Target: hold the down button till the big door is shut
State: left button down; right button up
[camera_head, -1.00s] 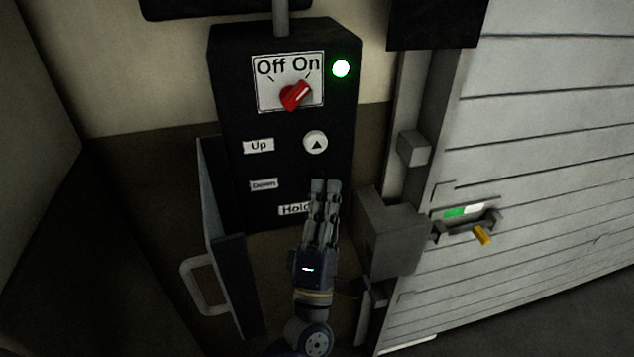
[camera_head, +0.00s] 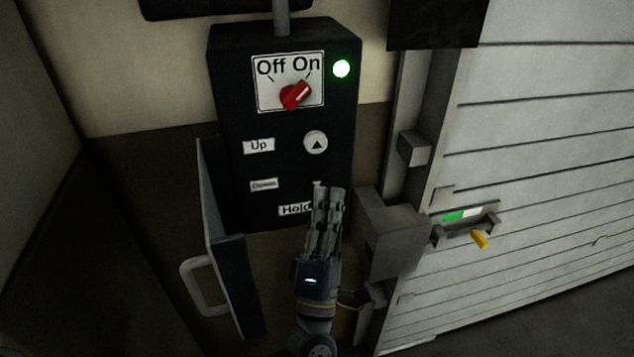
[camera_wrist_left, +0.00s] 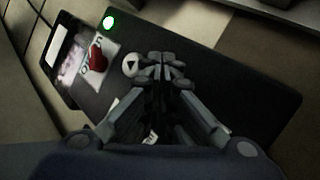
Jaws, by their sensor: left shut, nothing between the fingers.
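The black control box (camera_head: 230,100) hangs on the wall with its red switch (camera_head: 296,95) turned to On and a green lamp lit. The white up button (camera_head: 315,142) with its arrow is in plain view. The Down label (camera_head: 264,185) is below Up. My left gripper (camera_head: 331,190) is shut and empty, its fingertips in front of the spot right of that label. Only a white sliver shows there; whether they touch the button cannot be told. The wrist view shows the shut fingertips (camera_wrist_left: 160,72) over the box. The big slatted door (camera_head: 550,150) stands at right, its lower edge near the floor.
An open cover with a pale handle (camera_head: 202,288) sticks out at the box's lower left. A grey block (camera_head: 390,235) and a door latch with a yellow lever (camera_head: 480,239) are right of my gripper. Dark floor (camera_head: 560,320) shows below the door.

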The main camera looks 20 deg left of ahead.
pick_arm(q)
jog(key=s+d, duration=0.2)
jog(key=s, duration=0.2)
jog(key=shift+s+d, duration=0.1)
jog(key=shift+d, duration=0.3)
dwell(0.4)
